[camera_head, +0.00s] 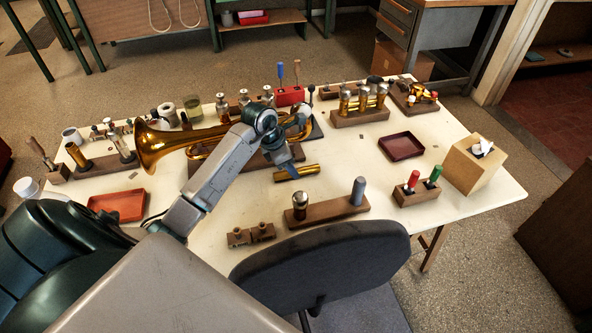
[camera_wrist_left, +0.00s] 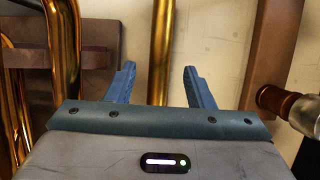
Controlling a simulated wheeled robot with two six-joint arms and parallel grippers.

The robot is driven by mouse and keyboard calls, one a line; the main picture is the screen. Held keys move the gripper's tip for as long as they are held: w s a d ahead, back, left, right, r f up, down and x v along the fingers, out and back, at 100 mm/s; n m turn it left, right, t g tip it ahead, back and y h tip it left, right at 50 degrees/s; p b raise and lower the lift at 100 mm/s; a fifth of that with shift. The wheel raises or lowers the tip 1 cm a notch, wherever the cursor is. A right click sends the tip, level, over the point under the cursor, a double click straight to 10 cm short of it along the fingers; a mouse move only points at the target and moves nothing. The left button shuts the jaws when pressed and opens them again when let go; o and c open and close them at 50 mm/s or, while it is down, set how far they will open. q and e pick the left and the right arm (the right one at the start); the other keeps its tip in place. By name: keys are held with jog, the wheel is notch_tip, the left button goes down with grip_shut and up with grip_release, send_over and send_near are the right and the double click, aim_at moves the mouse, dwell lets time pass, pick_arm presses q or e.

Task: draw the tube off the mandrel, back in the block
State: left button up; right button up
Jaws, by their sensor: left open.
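A short brass tube (camera_head: 304,172) lies on the white table in front of the horn. In the left wrist view the brass tube (camera_wrist_left: 160,45) runs between the two blue fingers. My left gripper (camera_head: 291,172) is open just over the tube; in the wrist view (camera_wrist_left: 159,72) its fingers stand apart on either side, without visible contact. A wooden block (camera_head: 328,211) nearer the front carries an upright steel post with a rounded head (camera_head: 300,202) and a grey cylinder (camera_head: 358,190). I cannot tell which of these is the mandrel. The tube is apart from both. My right gripper is out of view.
The brass horn (camera_head: 168,145) lies behind my left arm. A block with brass pieces (camera_head: 360,117) stands at the back. A dark red tray (camera_head: 401,146) is right; the table between tray and tube is mostly clear.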

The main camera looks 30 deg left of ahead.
pick_arm(q)
jog(key=shift+x, duration=1.3)
grip_shut()
